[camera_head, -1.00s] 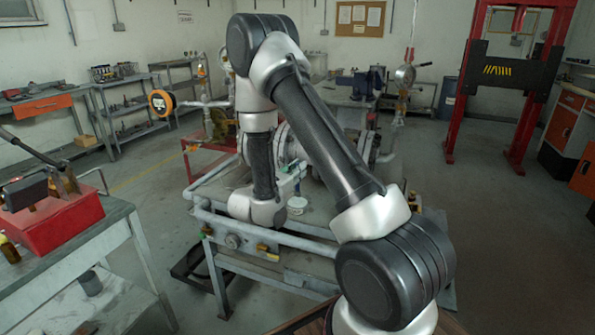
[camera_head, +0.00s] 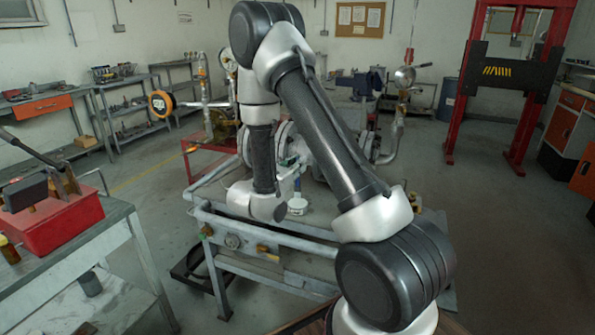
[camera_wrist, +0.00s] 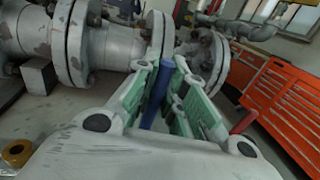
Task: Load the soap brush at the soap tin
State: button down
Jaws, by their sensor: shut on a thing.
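In the wrist view my gripper (camera_wrist: 166,70) is shut on a blue handle (camera_wrist: 157,92), which I take to be the soap brush. The handle stands between the green-padded fingers. Its lower end is hidden behind my wrist housing. In the head view a small white round container (camera_head: 297,206), likely the soap tin, sits on the grey workbench (camera_head: 325,226), just right of my wrist. The tin is not visible in the wrist view.
Flanged grey pipework with the valve (camera_wrist: 105,45) lies close beyond my fingers. An orange drawer cabinet (camera_wrist: 275,85) is at the right of the wrist view. A red box (camera_head: 50,222) sits on the left bench. A red press frame (camera_head: 510,85) stands back right. Floor between is open.

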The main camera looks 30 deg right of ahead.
aim_at(297, 157)
jog(key=shift+r, duration=2.35)
